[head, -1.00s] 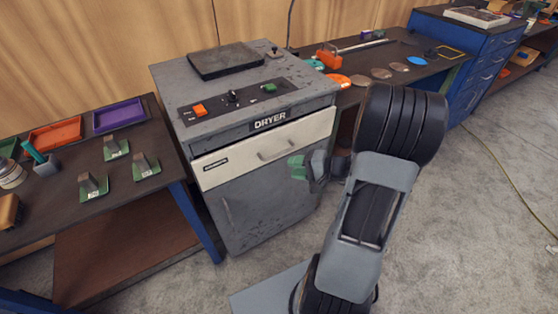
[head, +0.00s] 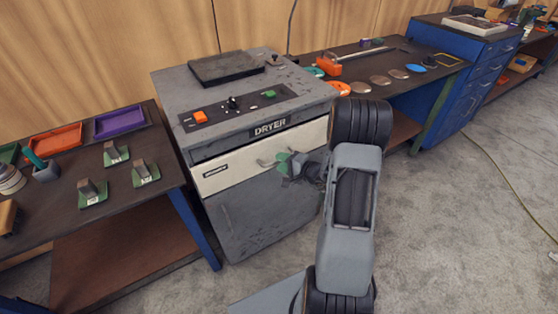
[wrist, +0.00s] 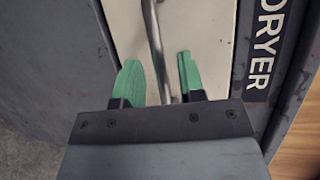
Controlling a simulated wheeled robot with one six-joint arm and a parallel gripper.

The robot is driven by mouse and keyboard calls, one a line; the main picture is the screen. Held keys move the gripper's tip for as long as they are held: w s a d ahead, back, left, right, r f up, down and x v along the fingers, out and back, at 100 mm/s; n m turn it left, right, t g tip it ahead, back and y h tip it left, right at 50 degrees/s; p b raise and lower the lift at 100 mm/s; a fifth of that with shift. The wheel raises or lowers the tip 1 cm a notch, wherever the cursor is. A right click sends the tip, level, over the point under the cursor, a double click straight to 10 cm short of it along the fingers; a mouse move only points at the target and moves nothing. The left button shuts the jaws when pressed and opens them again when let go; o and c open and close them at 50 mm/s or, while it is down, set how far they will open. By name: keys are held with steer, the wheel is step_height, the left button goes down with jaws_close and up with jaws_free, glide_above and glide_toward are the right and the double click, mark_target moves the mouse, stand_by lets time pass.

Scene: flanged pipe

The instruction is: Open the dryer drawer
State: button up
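The grey dryer (head: 250,210) stands between two workbenches, with a "DRYER" label above its cream drawer front (head: 228,176). The drawer looks shut, its front flush with the cabinet. Its metal bar handle (head: 263,163) shows partly behind my gripper in the head view. My gripper (head: 281,160), with green fingertips, is at the handle. In the wrist view the fingers (wrist: 159,80) are apart, and the handle bar (wrist: 154,40) runs between them, nearer the middle. I cannot see either finger pressing on the bar.
Left workbench (head: 80,212) carries trays and small green-based parts. Right workbench (head: 400,80) holds discs and an orange tool. A dark plate (head: 225,67) and control buttons are on the dryer top. The floor in front right is open.

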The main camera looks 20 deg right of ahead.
steer(key=shift+x, duration=0.85)
steer(key=shift+c, duration=0.2)
jaws_close()
